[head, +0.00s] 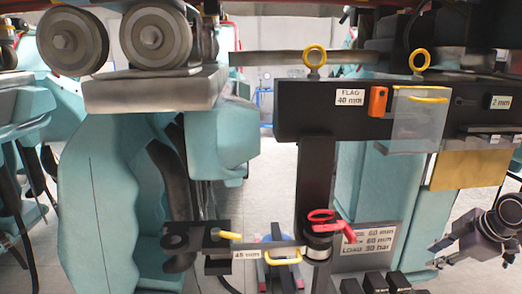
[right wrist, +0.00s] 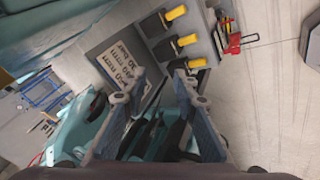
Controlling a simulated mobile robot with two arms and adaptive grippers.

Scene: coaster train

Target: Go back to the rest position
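My right gripper (head: 436,257) is at the lower right of the head view, pointing left, apart from the sign plate (head: 375,245) beside it. In the right wrist view, its two fingers (right wrist: 160,82) are spread apart with nothing held between them. Beyond them the same lettered plate (right wrist: 122,70) and yellow-tipped black parts (right wrist: 186,40) show, apart from the fingers. My left gripper is not in the head view.
A dark beam with a "FLAG 40 mm" label (head: 349,97) carries yellow rings, an orange tag (head: 377,101) and a clear panel (head: 417,125). Below it is a red clamp (head: 333,222). Teal seats (head: 110,190) and wheels (head: 152,38) stand left. Grey floor shows between.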

